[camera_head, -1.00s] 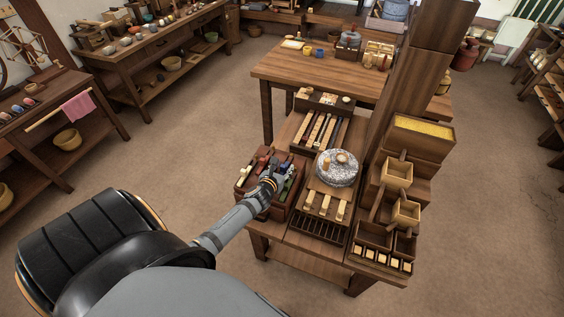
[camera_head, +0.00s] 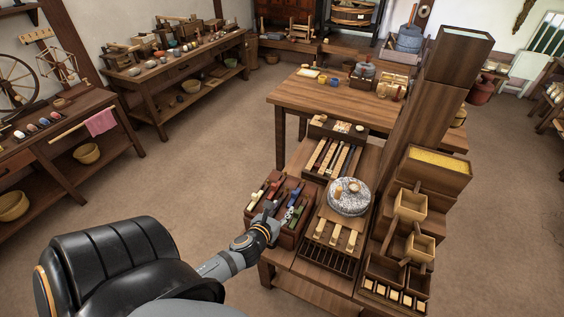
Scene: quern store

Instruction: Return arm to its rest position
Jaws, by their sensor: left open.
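My left arm comes in from the lower left. Its gripper (camera_head: 275,216) is open, at the near side of a wooden box (camera_head: 259,229) that holds several coloured pieces, some red, blue and green. The fingers are small in the view and partly merge with the box's contents. I cannot tell whether they touch anything. My right gripper is not in view.
Right of the box, the bench bears a grey stone quern (camera_head: 348,203), a rack of strips (camera_head: 333,158) and a tall wooden post (camera_head: 433,100) with hoppers (camera_head: 411,206). A wooden table (camera_head: 330,98) stands behind. Open floor (camera_head: 200,170) lies to the left.

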